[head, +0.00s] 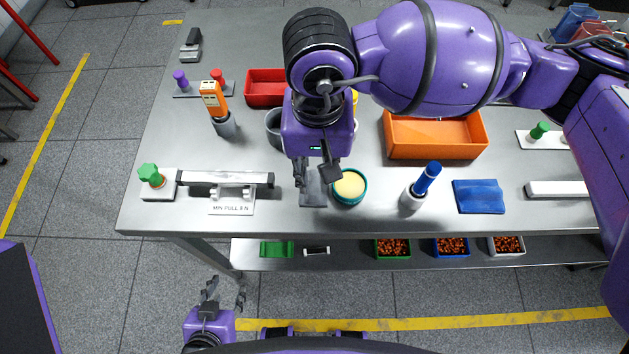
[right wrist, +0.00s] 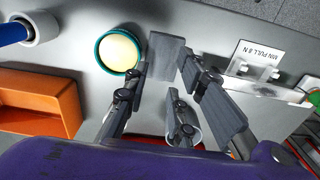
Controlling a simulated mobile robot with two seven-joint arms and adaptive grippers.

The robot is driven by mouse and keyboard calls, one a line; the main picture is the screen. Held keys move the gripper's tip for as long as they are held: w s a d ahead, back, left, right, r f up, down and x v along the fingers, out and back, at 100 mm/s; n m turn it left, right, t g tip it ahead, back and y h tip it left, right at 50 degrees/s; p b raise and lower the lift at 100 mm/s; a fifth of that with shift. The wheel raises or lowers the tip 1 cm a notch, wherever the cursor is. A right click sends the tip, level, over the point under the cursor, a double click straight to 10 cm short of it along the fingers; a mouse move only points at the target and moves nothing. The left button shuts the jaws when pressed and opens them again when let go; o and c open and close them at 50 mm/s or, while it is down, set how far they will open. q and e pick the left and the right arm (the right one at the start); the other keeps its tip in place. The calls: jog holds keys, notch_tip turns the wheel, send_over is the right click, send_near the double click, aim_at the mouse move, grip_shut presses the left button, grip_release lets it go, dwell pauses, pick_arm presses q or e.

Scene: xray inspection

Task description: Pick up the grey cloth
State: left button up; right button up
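The grey cloth (head: 314,192) lies flat near the table's front edge, left of a teal-rimmed round dish with a cream top (head: 349,187). In the right wrist view the cloth (right wrist: 167,52) shows as a dark rectangle beside the dish (right wrist: 118,52). My right gripper (head: 317,180) points down over the cloth. Its fingers (right wrist: 166,68) are spread, with the cloth between and just beyond their tips. Nothing is visibly held; contact with the cloth cannot be told. My left gripper (head: 227,287) is open and empty, low in front of the table.
A blue folded cloth (head: 479,197) and a grey holder with a blue tool (head: 411,199) lie to the right. A "MIN PULL 8 N" fixture (head: 231,206) stands left. Orange (head: 435,150) and red (head: 262,92) trays lie behind. Small bins fill part of the lower shelf (head: 345,255).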

aim_at(314, 181)
jog(key=f, duration=0.4)
jog(key=shift+w+a+f+p, duration=0.25)
jog(key=shift+f+p, duration=0.15)
jog(key=shift+f, duration=0.45)
jog(key=c, duration=0.6)
pick_arm(q)
jog(key=shift+w+a+r, duration=0.2)
jog(key=shift+w+r, duration=0.4)
jog(key=shift+w, duration=0.2)
jog(key=shift+s, duration=0.1)
pick_arm(e)
jog(key=shift+r, duration=0.1)
